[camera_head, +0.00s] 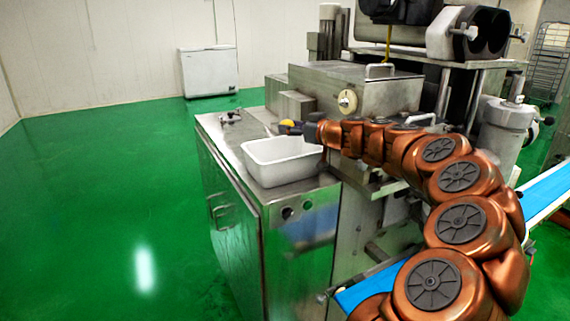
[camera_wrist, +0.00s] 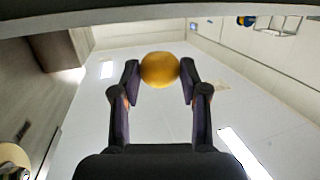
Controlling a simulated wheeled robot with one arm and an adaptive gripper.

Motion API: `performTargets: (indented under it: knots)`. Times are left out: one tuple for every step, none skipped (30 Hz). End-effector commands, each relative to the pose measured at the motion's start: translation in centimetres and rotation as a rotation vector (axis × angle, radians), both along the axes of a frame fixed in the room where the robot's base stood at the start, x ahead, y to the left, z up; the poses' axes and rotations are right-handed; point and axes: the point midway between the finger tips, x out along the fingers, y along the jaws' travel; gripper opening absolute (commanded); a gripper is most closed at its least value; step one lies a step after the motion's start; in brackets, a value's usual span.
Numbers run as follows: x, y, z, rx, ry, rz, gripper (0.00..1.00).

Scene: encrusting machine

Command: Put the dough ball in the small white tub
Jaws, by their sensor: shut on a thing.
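The dough ball (camera_wrist: 160,70) is a round yellow ball. In the wrist view it sits between the two fingertips of my gripper (camera_wrist: 160,80), which is shut on it. In the head view the ball (camera_head: 288,124) shows small and partly hidden at the tip of my gripper (camera_head: 291,128). The small white tub (camera_head: 283,172) stands on the steel cabinet top. My gripper is above and behind the tub's far rim in the head view. The tub's inside looks empty where it shows. The tub is not seen in the wrist view.
The steel machine (camera_head: 370,95) rises right behind the tub, with a knob and a lid handle. A small metal fitting (camera_head: 230,117) lies on the cabinet top (camera_head: 222,132) at left. A blue conveyor belt (camera_head: 545,190) runs at right. The green floor at left is clear.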

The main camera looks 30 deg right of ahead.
Motion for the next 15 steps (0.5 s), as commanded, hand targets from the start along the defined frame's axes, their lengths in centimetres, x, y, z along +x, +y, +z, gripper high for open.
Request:
performTargets:
  knots:
    - [0.01, 0.01, 0.02, 0.000, 0.000, 0.000, 0.46]
    - [0.01, 0.01, 0.01, 0.000, 0.000, 0.000, 0.49]
    - [0.01, 0.02, 0.02, 0.000, 0.000, 0.000, 0.53]
    - [0.01, 0.02, 0.01, 0.000, 0.000, 0.000, 0.56]
    - [0.01, 0.02, 0.01, 0.000, 0.000, 0.000, 0.59]
    - [0.01, 0.02, 0.02, 0.000, 0.000, 0.000, 0.64]
    - [0.01, 0.02, 0.02, 0.000, 0.000, 0.001, 0.67]
    - [0.01, 0.02, 0.02, 0.000, 0.000, 0.001, 0.70]
    - [0.02, 0.03, 0.02, 0.000, 0.000, 0.001, 0.73]
    - [0.02, 0.03, 0.02, 0.000, 0.000, 0.001, 0.73]
    - [0.01, 0.03, 0.02, 0.000, 0.000, 0.001, 0.73]
    - [0.01, 0.03, 0.02, 0.000, 0.000, 0.001, 0.73]
    - [0.01, 0.02, 0.02, 0.000, 0.000, 0.001, 0.73]
    - [0.01, 0.02, 0.02, 0.000, 0.000, 0.001, 0.73]
    - [0.01, 0.02, 0.02, 0.000, 0.000, 0.001, 0.73]
